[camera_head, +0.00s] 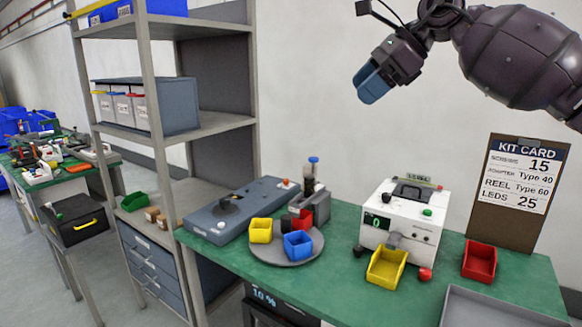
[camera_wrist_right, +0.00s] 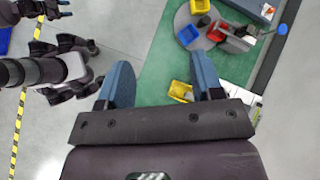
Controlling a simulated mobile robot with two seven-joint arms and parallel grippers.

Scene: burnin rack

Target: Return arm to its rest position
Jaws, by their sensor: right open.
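My right arm comes in at the upper right of the head view, raised above the bench. Its gripper (camera_head: 371,82) hangs in the air in front of the wall, well above the green bench (camera_head: 340,262). In the right wrist view the two blue fingers of the right gripper (camera_wrist_right: 160,85) stand wide apart with nothing between them but bench and floor far below. My left gripper does not show in the head view; dark parts of my own body show at the left of the wrist view.
On the bench stand a round grey tray (camera_head: 283,252) with yellow and blue bins, a white counter machine (camera_head: 402,215), a yellow bin (camera_head: 386,268), a red bin (camera_head: 479,261) and a kit card board (camera_head: 518,190). A grey shelf rack (camera_head: 205,125) stands at left. Air around the right gripper is clear.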

